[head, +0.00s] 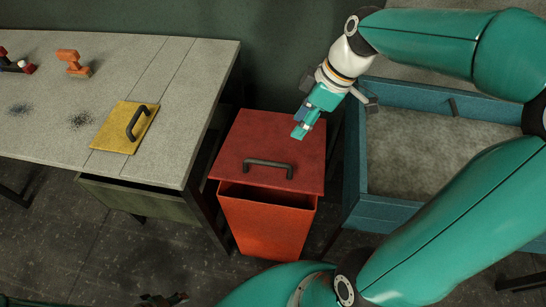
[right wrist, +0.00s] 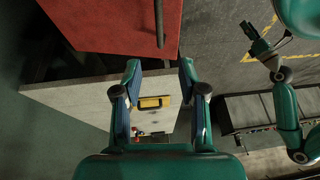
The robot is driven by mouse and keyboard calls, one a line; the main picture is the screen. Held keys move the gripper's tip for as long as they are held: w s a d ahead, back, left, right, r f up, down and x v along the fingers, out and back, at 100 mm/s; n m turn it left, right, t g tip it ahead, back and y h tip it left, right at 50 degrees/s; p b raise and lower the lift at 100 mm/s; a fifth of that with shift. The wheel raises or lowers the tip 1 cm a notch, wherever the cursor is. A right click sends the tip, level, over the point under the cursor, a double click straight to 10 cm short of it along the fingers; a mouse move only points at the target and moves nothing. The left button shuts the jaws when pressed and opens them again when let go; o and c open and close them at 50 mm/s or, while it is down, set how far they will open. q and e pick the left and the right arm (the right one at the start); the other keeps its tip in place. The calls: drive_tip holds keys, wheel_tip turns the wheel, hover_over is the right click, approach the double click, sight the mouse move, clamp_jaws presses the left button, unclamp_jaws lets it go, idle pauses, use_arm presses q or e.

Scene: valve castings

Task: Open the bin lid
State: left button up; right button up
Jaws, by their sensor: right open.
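The orange-red bin (head: 265,228) stands between the grey table and a blue crate. Its darker red lid (head: 255,135) has a dark bar handle (head: 268,166) near the front edge. A dark gap shows between the lid's front edge and the bin's front rim. My right gripper (head: 303,124) is open and empty, over the right side of the lid, behind the handle. In the right wrist view, the lid (right wrist: 110,25) and handle (right wrist: 160,22) lie ahead of the open fingers (right wrist: 160,72).
The grey table (head: 190,85) at left holds a yellow plate with a black handle (head: 118,138) and an orange casting (head: 72,62). A green drawer (head: 140,200) sits under its front edge. The blue crate (head: 353,165) stands close to the bin's right. Floor is open in front.

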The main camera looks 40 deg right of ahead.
sight(270, 162)
drive_tip(key=x, duration=1.6)
drive_tip(key=shift+w+a+p, duration=0.1)
drive_tip(key=shift+p, duration=0.25)
drive_tip(key=shift+c, duration=0.3)
drive_tip(key=shift+r, duration=0.1)
clamp_jaws()
